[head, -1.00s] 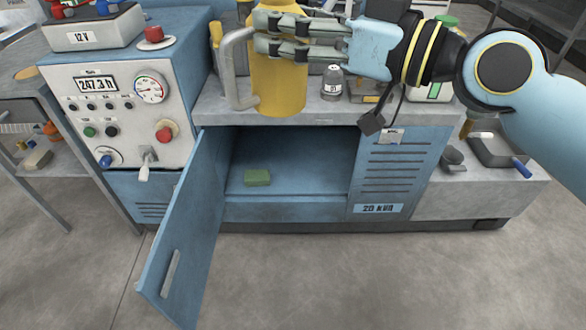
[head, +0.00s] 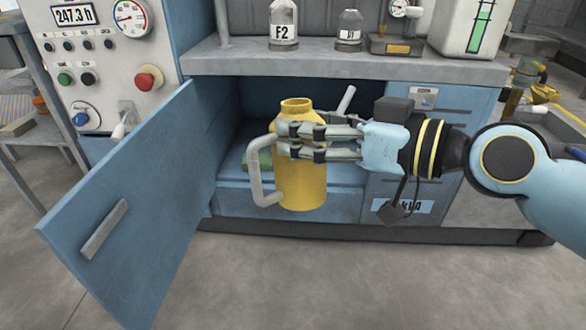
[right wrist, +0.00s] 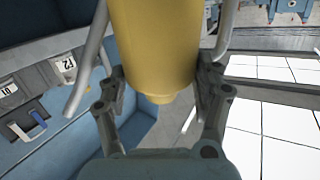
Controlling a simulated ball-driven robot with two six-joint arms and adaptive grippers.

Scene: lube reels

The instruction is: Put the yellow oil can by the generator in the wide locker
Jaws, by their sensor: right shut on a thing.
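The yellow oil can (head: 303,190) is upright in the head view, with a grey handle on its left and a grey spout at its upper right. My right gripper (head: 305,140) is shut around its upper body and holds it in front of the locker opening. The can also fills the upper middle of the right wrist view (right wrist: 157,45), between the fingers (right wrist: 160,100). The wide locker (head: 236,204) under the bench has its blue door (head: 150,215) swung open to the left. The can hides part of the locker's inside. My left gripper is not in view.
A green block (head: 262,160) lies inside the locker, partly behind the can. A control panel (head: 95,60) is at the left. The floor in front is clear.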

